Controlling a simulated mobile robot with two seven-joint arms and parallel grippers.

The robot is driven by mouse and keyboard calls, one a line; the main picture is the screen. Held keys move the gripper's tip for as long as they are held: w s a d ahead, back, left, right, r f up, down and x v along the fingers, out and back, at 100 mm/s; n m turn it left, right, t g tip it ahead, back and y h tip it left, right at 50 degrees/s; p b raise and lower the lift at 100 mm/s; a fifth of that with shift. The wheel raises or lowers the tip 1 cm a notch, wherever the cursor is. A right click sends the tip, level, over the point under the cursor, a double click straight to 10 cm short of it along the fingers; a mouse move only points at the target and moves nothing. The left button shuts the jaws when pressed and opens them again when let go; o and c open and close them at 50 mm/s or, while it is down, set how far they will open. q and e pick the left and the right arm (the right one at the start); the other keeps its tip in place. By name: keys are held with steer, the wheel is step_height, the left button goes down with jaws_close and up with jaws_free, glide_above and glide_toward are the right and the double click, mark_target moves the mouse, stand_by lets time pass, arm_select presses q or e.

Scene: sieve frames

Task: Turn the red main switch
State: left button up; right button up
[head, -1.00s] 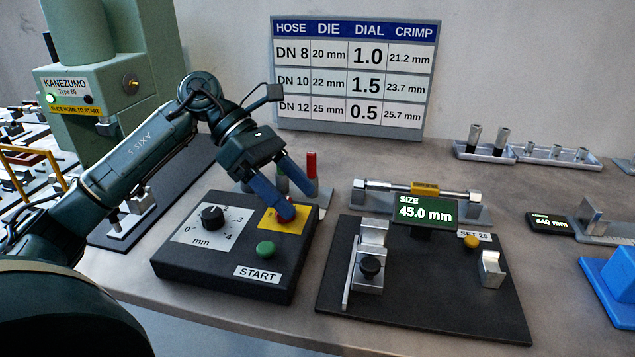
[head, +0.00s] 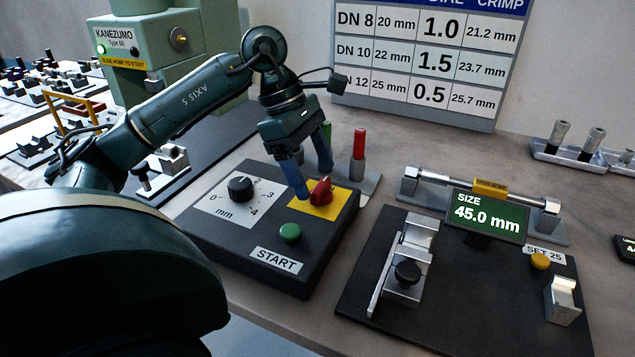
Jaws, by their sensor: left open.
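The red main switch (head: 321,191) sits on a yellow plate (head: 312,209) at the back right corner of the dark control box (head: 215,246). Its red knob stands up from the plate. My left gripper (head: 317,182) is open, its blue fingers pointing down at the switch. One finger is at the left of the knob and the other is behind it; I cannot tell whether either touches it. My right gripper is not in view.
The box also carries a black dial (head: 240,188) and a green START button (head: 290,233). A red-topped pin (head: 359,144) stands close behind the switch. A gauge stand with a display (head: 487,216) is to the right.

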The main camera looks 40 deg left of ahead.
arm_select(q)
steer(key=shift+x, duration=1.25)
steer(key=shift+c, duration=0.5)
steer(key=c, duration=0.9)
